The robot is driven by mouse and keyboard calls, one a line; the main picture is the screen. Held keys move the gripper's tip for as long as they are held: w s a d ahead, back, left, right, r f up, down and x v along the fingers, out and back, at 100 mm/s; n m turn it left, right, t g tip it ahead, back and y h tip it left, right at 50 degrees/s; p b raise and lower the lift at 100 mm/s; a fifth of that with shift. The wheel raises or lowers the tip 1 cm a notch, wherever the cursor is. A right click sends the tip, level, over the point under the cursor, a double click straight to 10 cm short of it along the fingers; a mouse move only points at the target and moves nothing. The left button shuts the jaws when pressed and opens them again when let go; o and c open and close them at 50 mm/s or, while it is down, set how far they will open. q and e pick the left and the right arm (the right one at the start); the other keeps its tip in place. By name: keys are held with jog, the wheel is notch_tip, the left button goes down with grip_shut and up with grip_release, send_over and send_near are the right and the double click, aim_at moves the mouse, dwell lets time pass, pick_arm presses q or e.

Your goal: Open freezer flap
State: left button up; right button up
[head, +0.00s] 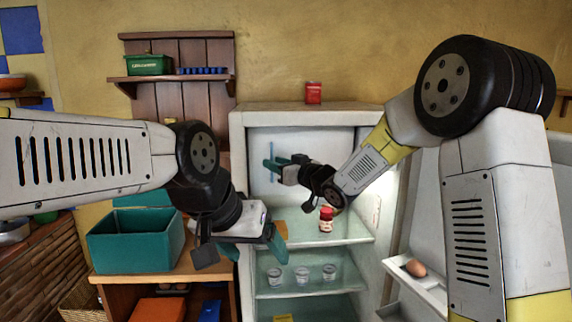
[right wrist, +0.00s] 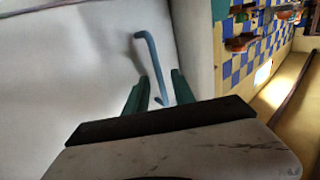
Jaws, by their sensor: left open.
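The freezer flap (head: 258,143) is a flat white panel at the top inside the open fridge, and it looks closed. It bears a thin blue bar handle (right wrist: 152,58). My right gripper (head: 279,163) is in front of the flap at the handle. In the right wrist view its two teal fingers (right wrist: 160,80) stand apart, with the lower part of the handle between them in the picture. I cannot tell whether they touch it. My left gripper (head: 258,240) is open and empty, in front of the fridge's left edge.
A red-lidded jar (head: 326,220) stands on the fridge's upper glass shelf (head: 350,231), below my right arm. Several small cups (head: 302,275) stand on the shelf below. The open door's rack holds an egg (head: 415,268). A red tin (head: 313,92) is on top. A teal box (head: 135,240) stands left.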

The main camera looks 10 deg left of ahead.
jog(key=shift+w+a, duration=0.15)
jog(key=shift+c, duration=0.2)
grip_shut()
dwell(1.2)
